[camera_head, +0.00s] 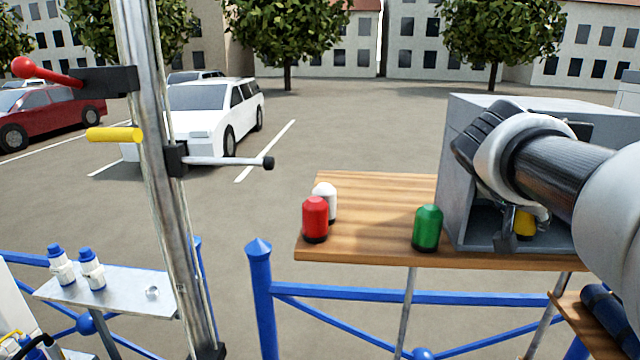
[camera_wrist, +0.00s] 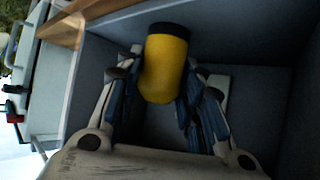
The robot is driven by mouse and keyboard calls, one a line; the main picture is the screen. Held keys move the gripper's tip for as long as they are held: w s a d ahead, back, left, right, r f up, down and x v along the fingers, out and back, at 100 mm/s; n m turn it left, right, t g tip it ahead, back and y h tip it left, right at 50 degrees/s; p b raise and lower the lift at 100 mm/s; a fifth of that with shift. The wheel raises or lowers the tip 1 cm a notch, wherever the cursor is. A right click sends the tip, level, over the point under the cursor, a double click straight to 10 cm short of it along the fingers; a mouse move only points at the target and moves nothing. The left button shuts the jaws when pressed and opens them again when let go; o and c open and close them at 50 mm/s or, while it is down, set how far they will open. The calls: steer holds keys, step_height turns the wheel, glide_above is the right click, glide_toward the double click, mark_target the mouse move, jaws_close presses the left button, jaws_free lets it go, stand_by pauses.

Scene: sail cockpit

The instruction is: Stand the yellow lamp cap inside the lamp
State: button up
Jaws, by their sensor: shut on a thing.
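The yellow lamp cap (camera_wrist: 166,66), with a black band at one end, is between the fingers of my gripper (camera_wrist: 160,82) in the wrist view. My gripper is shut on it. In the head view my gripper (camera_head: 510,228) reaches into the open front of a grey box (camera_head: 460,190), and part of the yellow cap (camera_head: 525,224) shows there. The box's grey inner walls surround the cap in the wrist view. Whether the cap touches the box floor cannot be told. No separate thing is clearly recognisable as the lamp.
The grey box stands on a wooden shelf (camera_head: 375,215). A green cap (camera_head: 427,228) stands left of the box. A red cap (camera_head: 315,218) and a white cap (camera_head: 325,200) stand at the shelf's left end. A metal post (camera_head: 160,180) with levers rises further left, beside a small shelf with bottles.

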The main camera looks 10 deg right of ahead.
steer(key=o, duration=0.8)
steer(key=shift+o, duration=0.4)
steer(key=shift+s, duration=0.1)
steer(key=shift+r, duration=0.15)
steer(key=v, duration=1.1)
steer(key=s+a+f+n+y, duration=0.3)
steer(key=s+a+f+n, duration=0.1)
steer(key=f, duration=0.5)
steer(key=s+a+f+n+y, duration=0.3)
steer(key=s+a+f, duration=0.3)
steer(key=a+f, duration=0.2)
steer(key=s+a+f+n+g+y, duration=0.1)
steer(key=s+a+f+n+y, duration=0.2)
steer(key=f, duration=0.7)
steer(key=s+a+n, duration=0.1)
steer(key=s+a, duration=0.1)
steer(key=a, duration=0.1)
steer(key=shift+s+a+n+y+b, duration=0.2)
steer(key=shift+a+n+y+b, duration=0.1)
steer(key=shift+a+n+b, duration=0.1)
steer(key=shift+f, duration=0.1)
